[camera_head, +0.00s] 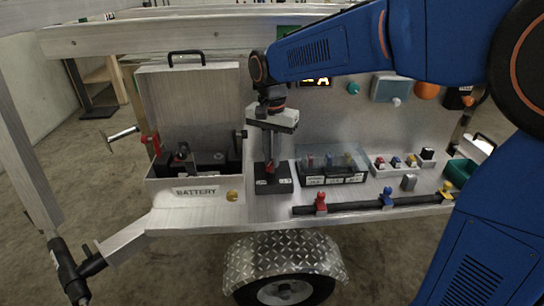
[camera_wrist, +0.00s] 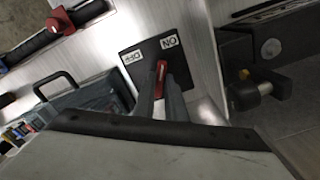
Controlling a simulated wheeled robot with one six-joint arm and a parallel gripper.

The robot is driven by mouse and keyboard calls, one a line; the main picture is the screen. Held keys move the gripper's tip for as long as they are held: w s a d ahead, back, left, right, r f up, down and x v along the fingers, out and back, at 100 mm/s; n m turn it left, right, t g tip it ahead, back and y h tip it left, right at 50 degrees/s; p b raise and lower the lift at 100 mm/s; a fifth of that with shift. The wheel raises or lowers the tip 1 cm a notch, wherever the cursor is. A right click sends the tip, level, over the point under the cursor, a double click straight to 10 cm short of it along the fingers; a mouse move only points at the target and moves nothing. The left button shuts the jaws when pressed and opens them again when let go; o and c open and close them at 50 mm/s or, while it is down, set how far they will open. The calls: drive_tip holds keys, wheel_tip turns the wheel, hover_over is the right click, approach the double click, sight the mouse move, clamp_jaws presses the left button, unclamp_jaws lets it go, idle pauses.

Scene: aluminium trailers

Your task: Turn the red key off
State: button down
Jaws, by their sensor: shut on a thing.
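The red key (camera_wrist: 161,69) sits on a black switch plate with white OFF and ON labels (camera_wrist: 143,58). In the wrist view the key's visible red end is nearer the ON label. My gripper (camera_wrist: 163,88) points down at the plate, its two fingers shut around the key and hiding part of it. In the head view my gripper (camera_head: 270,160) is right above the black switch block (camera_head: 273,187), and the red key (camera_head: 269,167) shows between the fingers.
A BATTERY box (camera_head: 193,191) with an open lid stands left of the switch. A clear-lidded case (camera_head: 331,177) is close on its right. A black pipe with red (camera_head: 321,203), blue (camera_head: 387,197) and yellow valve handles runs along the front edge.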

drive_tip(key=n, duration=1.1)
drive_tip(key=shift+n, duration=1.9)
drive_tip(key=c, duration=1.8)
unclamp_jaws()
wheel_tip(320, 180, up, 17)
drive_tip(key=shift+r, duration=0.2)
